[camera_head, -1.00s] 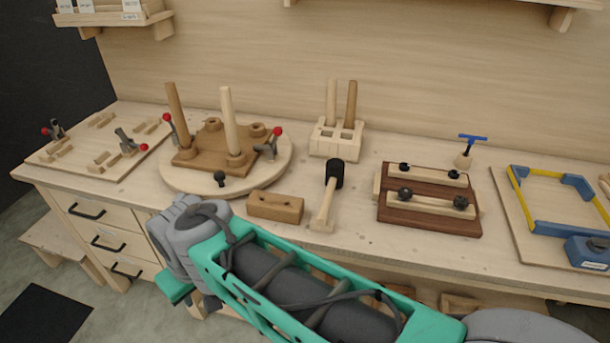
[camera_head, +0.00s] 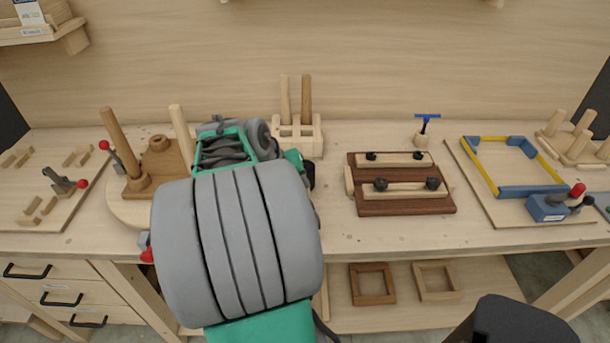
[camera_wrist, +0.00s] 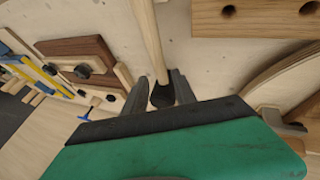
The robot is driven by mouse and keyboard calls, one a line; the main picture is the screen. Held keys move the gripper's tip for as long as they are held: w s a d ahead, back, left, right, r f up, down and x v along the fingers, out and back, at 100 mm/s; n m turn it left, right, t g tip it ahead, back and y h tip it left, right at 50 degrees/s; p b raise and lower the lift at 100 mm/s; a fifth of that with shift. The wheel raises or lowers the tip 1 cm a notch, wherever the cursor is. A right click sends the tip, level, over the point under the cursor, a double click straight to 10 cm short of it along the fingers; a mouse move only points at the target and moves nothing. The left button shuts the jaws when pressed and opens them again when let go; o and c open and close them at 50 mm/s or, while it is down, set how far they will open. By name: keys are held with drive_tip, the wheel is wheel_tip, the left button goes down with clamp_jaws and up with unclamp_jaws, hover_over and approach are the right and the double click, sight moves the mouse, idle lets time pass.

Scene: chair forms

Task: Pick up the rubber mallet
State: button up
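The rubber mallet lies on the workbench. In the wrist view its pale wooden handle (camera_wrist: 150,38) runs up toward the top edge, and its black head (camera_wrist: 162,96) is between the fingers of my gripper (camera_wrist: 160,92). The fingers stand apart, one on each side of the head. I cannot tell whether they touch it. In the head view my arm covers most of the mallet and the gripper. A dark bit shows at the arm's right edge, but I cannot tell whether it is mallet or finger.
A brown block with holes (camera_wrist: 260,14) lies near the handle. A slotted block with two upright sticks (camera_head: 297,136) stands behind the arm. A dark wooden clamping jig (camera_head: 405,207) is to the right, with a blue-handled tool (camera_head: 425,127) behind it. A round board (camera_head: 128,212) is left.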

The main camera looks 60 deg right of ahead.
drive_tip(key=p+x, duration=0.1)
drive_tip(key=x, duration=0.6)
drive_tip(key=shift+s+d+f, duration=0.1)
drive_tip(key=shift+d+f, duration=0.1)
drive_tip(key=shift+f, duration=0.05)
drive_tip(key=shift+c, duration=0.4)
clamp_jaws()
drive_tip(key=shift+r, duration=0.15)
idle(0.4)
